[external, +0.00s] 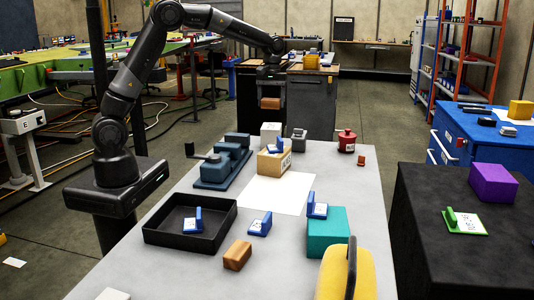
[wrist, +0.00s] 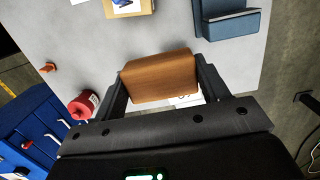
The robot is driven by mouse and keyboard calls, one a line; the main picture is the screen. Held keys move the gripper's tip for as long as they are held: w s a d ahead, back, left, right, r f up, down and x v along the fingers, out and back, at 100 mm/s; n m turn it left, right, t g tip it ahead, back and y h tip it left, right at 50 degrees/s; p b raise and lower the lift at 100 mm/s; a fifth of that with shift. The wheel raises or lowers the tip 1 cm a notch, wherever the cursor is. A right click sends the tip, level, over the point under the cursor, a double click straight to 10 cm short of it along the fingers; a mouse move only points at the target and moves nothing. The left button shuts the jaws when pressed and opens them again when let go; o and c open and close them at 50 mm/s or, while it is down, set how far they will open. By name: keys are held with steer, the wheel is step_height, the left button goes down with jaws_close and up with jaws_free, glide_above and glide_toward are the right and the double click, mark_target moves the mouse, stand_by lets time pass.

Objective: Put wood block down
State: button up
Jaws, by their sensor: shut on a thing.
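A brown wood block (wrist: 160,78) is clamped between the two fingers of my gripper (wrist: 163,82) in the wrist view. In the external view my gripper (external: 270,85) is at the far end of the grey table (external: 180,265), and the held block (external: 270,103) hangs below it, in the air above table height. A second, lighter wood block (external: 237,255) lies on the near part of the table, apart from the gripper. A white sheet (external: 272,195) lies flat on the middle of the table. The underside of the held block is hidden in the wrist view.
A blue vise (external: 222,165), cardboard box (external: 272,163), white box (external: 271,130), grey item (external: 297,140) and red canister (external: 346,141) stand toward the far end. Bare table surrounds the lighter block.

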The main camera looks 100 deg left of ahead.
glide_above(271, 126)
step_height(271, 126, down, 6)
steer(key=shift+f, duration=2.05)
steer(key=shift+f, duration=0.15)
steer(key=o, duration=1)
steer(key=r, duration=0.4)
steer(key=a+r, duration=0.1)
steer(key=r, duration=0.7)
steer(key=shift+a+r, duration=0.15)
steer(key=shift+a, duration=0.1)
